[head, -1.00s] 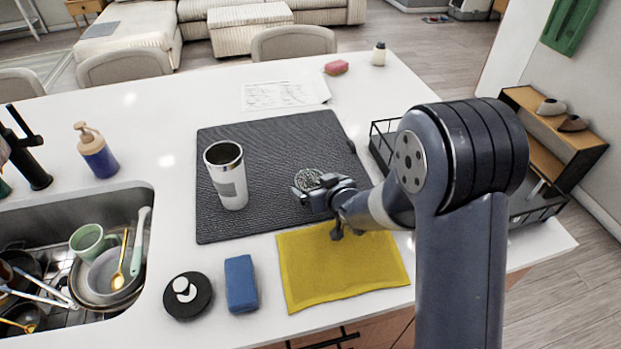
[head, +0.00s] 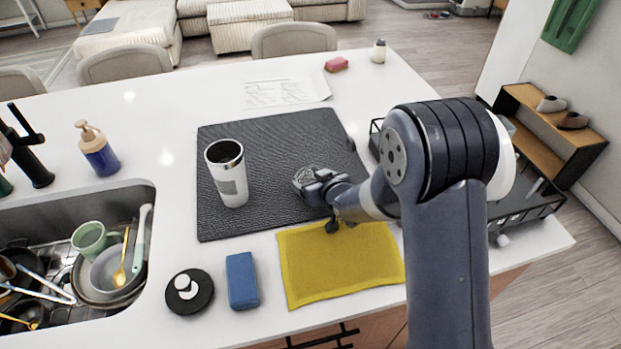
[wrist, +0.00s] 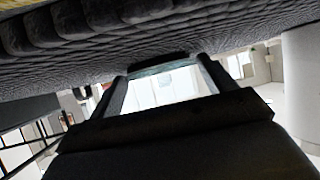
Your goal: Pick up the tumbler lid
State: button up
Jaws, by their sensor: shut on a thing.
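The white tumbler (head: 232,188) stands upright and open-topped on the dark textured mat (head: 270,140). Its pale side also shows at the right edge of the wrist view (wrist: 303,85). My gripper (head: 307,180) is low over the mat, right of the tumbler. It is shut on a small, seemingly clear lid (head: 310,171), partly hidden by the fingers. In the wrist view the fingers (wrist: 162,82) stand on both sides of a thin dark and greenish edge, the lid (wrist: 160,64). I cannot tell whether the lid still touches the mat.
A yellow cloth (head: 340,265) lies in front of the mat, below my wrist. A blue sponge (head: 242,281) and a black disc with a white knob (head: 188,300) are at the front. A black rack (head: 525,205) stands right. The sink (head: 50,215) is left.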

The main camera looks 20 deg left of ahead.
jog(key=shift+c, duration=0.6)
jog(key=shift+r, duration=0.1)
